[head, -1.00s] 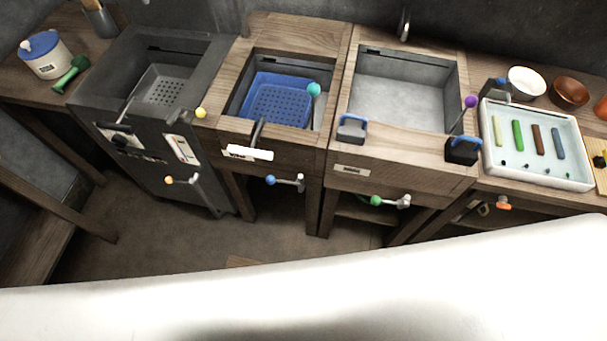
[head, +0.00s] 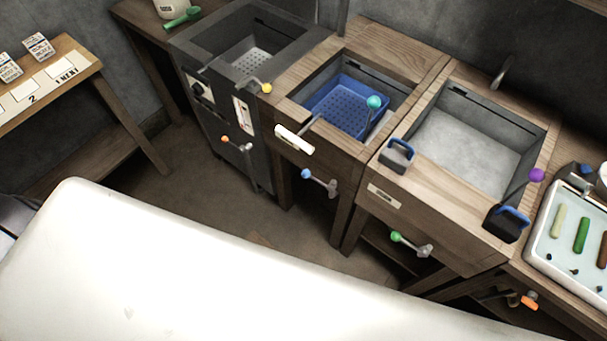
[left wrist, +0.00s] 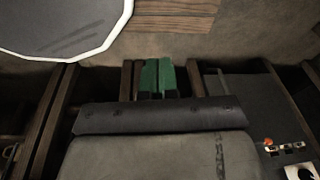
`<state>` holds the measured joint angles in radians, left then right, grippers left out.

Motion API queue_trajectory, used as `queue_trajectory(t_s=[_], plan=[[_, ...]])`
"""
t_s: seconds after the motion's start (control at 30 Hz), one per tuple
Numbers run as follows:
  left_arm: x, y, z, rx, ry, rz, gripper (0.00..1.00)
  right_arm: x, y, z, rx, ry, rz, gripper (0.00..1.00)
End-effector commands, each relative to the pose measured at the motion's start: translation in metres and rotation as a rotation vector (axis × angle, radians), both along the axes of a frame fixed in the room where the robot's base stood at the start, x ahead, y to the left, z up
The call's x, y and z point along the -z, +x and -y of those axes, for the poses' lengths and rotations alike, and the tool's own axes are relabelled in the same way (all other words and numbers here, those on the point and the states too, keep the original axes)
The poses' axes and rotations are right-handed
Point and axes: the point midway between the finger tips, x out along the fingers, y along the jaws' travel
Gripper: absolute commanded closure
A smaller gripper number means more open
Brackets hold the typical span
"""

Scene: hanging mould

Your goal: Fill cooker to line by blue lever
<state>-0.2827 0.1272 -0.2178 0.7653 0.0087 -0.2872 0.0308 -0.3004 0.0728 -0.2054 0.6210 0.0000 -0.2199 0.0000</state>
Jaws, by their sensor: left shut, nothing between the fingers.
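The blue-knobbed lever (head: 315,178) is on the lower front of the basin with a blue perforated basket (head: 335,103). I cannot make out a fill line or the water level. My left gripper (left wrist: 157,75) shows in the left wrist view, its green fingers shut and empty, apart from the lever. My right gripper is not in view.
An orange-knobbed lever (head: 228,140) is on the cooker's front. A green-knobbed lever (head: 400,239) is under the empty grey basin (head: 465,138). A table with cards (head: 62,80) stands at left. The floor between has free room.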

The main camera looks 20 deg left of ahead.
Motion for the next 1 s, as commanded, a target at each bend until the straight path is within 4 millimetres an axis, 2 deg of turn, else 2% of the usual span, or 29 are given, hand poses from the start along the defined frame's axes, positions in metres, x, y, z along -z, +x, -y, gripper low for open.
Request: queue_trajectory(t_s=[0.03,0.13,0.2,0.27,0.3,0.37,0.4,0.53,0.6,0.7,0.83,1.0], plan=[[0.001,0.043,-0.008,0.002,0.006,0.067,1.00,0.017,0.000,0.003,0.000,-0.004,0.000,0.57],[-0.024,0.124,-0.016,0.009,0.008,0.190,1.00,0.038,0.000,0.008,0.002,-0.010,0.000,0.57],[-0.052,0.176,-0.016,0.019,0.003,0.280,1.00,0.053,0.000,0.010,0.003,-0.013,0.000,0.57],[-0.082,0.214,-0.013,0.030,-0.005,0.353,1.00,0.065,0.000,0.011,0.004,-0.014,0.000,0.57],[-0.103,0.235,-0.008,0.040,-0.015,0.401,1.00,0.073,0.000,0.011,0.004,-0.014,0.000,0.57],[-0.137,0.261,0.001,0.058,-0.031,0.469,1.00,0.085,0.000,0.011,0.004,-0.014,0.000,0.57],[-0.160,0.275,0.008,0.072,-0.042,0.513,1.00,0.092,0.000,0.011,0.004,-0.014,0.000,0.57],[-0.230,0.294,0.033,0.120,-0.085,0.630,1.00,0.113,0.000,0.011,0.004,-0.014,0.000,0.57],[-0.261,0.295,0.045,0.144,-0.106,0.675,1.00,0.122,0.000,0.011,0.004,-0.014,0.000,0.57],[-0.293,0.290,0.058,0.173,-0.131,0.722,1.00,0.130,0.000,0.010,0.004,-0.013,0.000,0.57],[-0.316,0.283,0.067,0.194,-0.149,0.751,1.00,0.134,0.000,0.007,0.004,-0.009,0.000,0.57],[-0.324,0.281,0.070,0.199,-0.155,0.759,1.00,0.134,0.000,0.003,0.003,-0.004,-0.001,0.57]])
